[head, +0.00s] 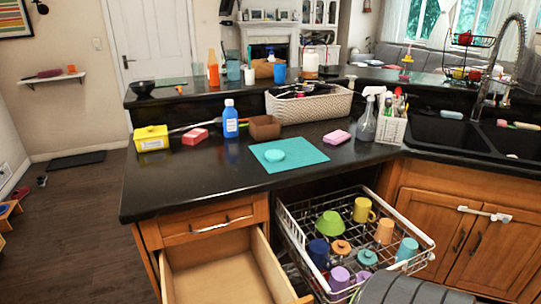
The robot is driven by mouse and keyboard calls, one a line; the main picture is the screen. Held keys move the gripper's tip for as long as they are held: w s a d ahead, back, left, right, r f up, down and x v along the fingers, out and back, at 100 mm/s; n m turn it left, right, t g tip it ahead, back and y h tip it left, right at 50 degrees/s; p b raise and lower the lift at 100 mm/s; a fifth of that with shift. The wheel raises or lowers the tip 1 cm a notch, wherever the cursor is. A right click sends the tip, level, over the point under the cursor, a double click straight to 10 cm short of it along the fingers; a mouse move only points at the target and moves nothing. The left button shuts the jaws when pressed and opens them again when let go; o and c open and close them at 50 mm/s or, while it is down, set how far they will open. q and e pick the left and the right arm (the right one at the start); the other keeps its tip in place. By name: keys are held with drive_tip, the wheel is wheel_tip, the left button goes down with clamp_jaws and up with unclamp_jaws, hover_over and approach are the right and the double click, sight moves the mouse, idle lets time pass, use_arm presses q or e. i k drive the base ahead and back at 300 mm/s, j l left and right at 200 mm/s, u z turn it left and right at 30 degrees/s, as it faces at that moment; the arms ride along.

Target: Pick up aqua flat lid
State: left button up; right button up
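The aqua flat lid (274,156), a small round disc, lies on the left part of a teal mat (305,158). The mat is on the black countertop, near its front edge. Nothing covers the lid, and nothing touches it from above. Neither of my grippers shows in the head view.
A blue bottle (231,119), brown box (265,128) and pink sponge (336,137) stand around the mat. A woven basket (310,106) is behind. Below, a drawer (222,273) and a dish rack (351,204) with several cups are pulled out. The counter's front left is clear.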

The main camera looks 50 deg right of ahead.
sight(272, 156)
drive_tip(key=z, duration=1.7)
drive_tip(key=j+z, duration=1.15)
drive_tip(key=k+j+z, duration=0.15)
drive_tip(key=j+z, duration=0.2)
